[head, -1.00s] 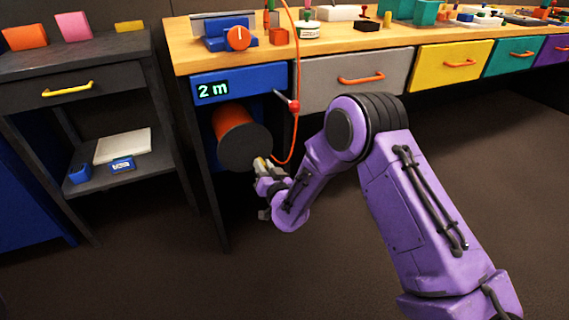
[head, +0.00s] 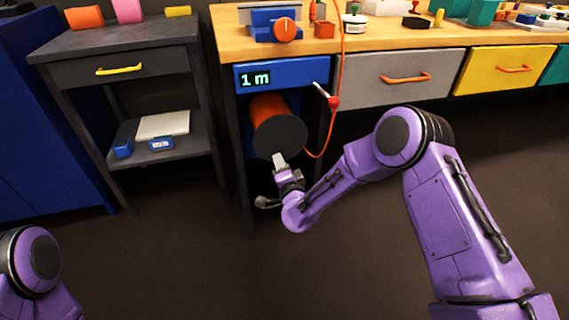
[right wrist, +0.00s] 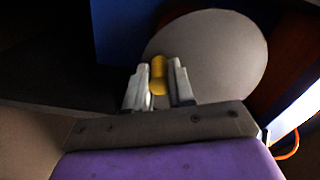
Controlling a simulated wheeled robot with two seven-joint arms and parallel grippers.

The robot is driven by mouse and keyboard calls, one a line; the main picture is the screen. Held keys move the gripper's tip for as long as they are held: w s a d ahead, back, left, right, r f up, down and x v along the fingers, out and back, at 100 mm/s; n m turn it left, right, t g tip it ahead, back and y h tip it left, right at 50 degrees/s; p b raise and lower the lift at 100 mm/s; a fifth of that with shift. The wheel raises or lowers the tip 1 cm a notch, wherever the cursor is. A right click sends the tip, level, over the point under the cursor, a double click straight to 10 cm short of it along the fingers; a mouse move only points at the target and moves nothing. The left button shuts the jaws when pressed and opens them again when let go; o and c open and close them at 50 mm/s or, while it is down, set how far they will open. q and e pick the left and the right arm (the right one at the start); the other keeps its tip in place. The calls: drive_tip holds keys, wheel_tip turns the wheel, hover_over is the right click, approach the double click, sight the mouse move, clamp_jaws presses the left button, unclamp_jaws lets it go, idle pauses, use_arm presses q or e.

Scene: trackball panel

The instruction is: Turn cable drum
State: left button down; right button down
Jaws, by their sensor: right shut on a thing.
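The cable drum (head: 280,136) hangs under the left end of the workbench, with an orange core and a dark round end disc facing me. The disc also shows in the right wrist view (right wrist: 222,58). A yellow handle (right wrist: 158,74) stands out from the disc. My right gripper (right wrist: 158,82) is shut on this handle, at the lower edge of the disc in the head view (head: 279,162). The blue display panel (head: 290,76) above the drum reads "1 m". My left gripper is out of the picture.
An orange cable (head: 338,90) runs down from the bench top past a red-knobbed lever (head: 332,101) to the drum. A dark side table (head: 120,42) stands at the left, with a gap before the bench leg. Drawers line the bench to the right.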

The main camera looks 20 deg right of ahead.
drive_tip(key=shift+a+m, duration=0.3)
drive_tip(key=shift+m, duration=0.2)
drive_tip(key=c, duration=1)
unclamp_jaws()
drive_tip(key=s, duration=0.3)
drive_tip(key=s+p, duration=0.1)
drive_tip(key=s, duration=0.3)
drive_tip(key=s+p, duration=0.1)
drive_tip(key=s, duration=0.2)
drive_tip(key=shift+s+a, duration=0.3)
drive_tip(key=shift+a, duration=0.1)
